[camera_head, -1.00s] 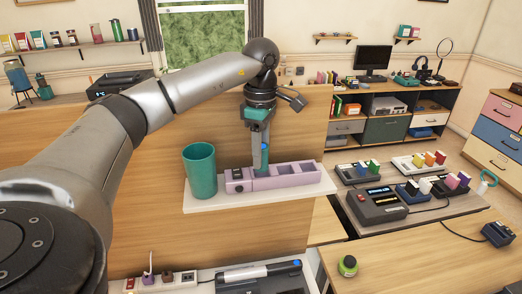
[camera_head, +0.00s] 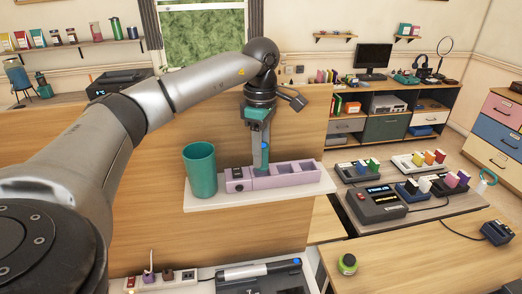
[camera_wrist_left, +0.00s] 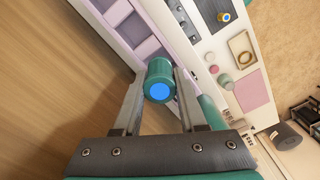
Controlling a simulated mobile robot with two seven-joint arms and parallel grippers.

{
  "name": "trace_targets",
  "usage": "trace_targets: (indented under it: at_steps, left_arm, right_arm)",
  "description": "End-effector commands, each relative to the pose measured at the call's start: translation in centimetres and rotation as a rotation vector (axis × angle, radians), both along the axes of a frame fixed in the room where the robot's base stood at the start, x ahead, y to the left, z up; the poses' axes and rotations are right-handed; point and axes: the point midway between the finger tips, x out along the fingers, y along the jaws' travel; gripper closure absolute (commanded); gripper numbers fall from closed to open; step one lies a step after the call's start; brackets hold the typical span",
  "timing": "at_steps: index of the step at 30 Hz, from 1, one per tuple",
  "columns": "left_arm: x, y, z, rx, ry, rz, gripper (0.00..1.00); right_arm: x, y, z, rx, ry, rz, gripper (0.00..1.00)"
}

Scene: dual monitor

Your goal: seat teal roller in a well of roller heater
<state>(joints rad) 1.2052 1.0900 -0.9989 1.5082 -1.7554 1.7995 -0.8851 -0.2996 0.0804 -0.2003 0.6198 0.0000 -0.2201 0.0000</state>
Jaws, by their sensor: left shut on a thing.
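The teal roller (camera_head: 264,158) is upright, with a blue end. My left gripper (camera_head: 260,152) points down and is shut on it over the lilac roller heater (camera_head: 307,173). In the left wrist view, the roller (camera_wrist_left: 159,78) shows between the two fingers of my left gripper (camera_wrist_left: 160,92), with the heater (camera_wrist_left: 122,15) beyond it. The roller's lower end is at the heater; I cannot tell whether it is inside a well. Wells to its right look empty. My right gripper is not in view.
The heater stands on a white shelf (camera_head: 215,203) with a tall teal cup (camera_head: 201,170) at its left. A wooden panel (camera_head: 300,120) rises behind. A power strip (camera_head: 165,282) lies below. Desks with chargers (camera_head: 377,206) stand at the right.

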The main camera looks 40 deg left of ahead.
Motion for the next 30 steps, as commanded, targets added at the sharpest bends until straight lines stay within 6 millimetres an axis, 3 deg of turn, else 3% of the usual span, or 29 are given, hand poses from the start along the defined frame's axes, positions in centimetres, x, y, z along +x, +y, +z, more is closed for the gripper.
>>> trace_targets:
  at_steps: [30]
  left_arm:
    - [-0.04, 0.02, -0.87, 0.0, 0.001, 0.0, 1.0]
  right_arm:
    - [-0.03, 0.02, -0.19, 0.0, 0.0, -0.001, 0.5]
